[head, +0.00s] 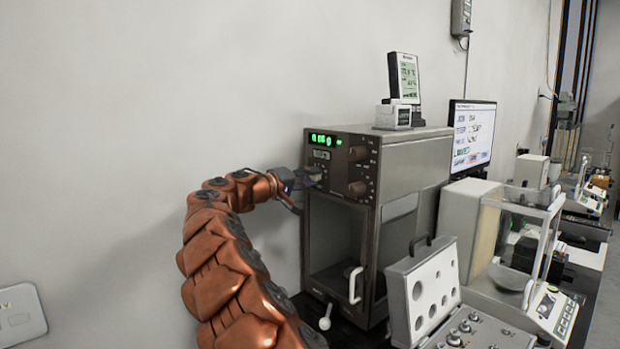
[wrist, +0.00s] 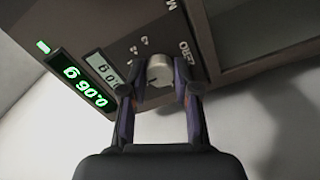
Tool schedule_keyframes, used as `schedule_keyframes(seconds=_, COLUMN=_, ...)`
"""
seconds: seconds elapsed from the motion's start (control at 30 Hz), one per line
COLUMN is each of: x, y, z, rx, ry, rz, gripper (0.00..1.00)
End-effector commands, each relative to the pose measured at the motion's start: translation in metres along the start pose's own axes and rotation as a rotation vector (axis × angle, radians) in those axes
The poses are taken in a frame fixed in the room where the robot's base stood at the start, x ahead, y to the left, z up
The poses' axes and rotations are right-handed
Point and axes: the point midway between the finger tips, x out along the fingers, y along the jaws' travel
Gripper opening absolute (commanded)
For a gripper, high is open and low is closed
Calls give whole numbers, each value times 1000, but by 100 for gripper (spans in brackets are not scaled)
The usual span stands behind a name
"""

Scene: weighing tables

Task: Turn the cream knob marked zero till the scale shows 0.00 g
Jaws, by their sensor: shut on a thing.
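The scale (head: 420,165) is a dark-fronted cabinet with a green lit display (head: 325,140). In the wrist view the display (wrist: 83,83) appears turned over and reads about 0.06 g. The cream knob (wrist: 159,70) sits on the panel beside lettering that reads ZERO, with a dark pointer line on its face. My gripper (wrist: 155,82) is shut on this knob, one finger on each side. In the head view my gripper (head: 300,180) reaches the panel from the left and partly hides the knob.
Brown knobs (head: 357,154) sit right of the display. Below is a glass chamber with a white handle (head: 355,284). An open weight case (head: 422,290), a monitor (head: 472,137) and another balance (head: 500,240) stand to the right.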

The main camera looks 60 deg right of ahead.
Motion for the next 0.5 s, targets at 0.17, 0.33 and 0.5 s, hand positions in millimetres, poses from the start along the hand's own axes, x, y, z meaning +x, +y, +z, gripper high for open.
schedule_keyframes(seconds=0.17, x=-1, y=2, z=-2, rx=-81, ry=2, rz=-3, gripper=0)
schedule_keyframes(seconds=0.33, x=-1, y=3, z=-2, rx=-198, ry=0, rz=-3, gripper=0)
schedule_keyframes(seconds=0.5, x=-1, y=3, z=-2, rx=-312, ry=0, rz=-3, gripper=0)
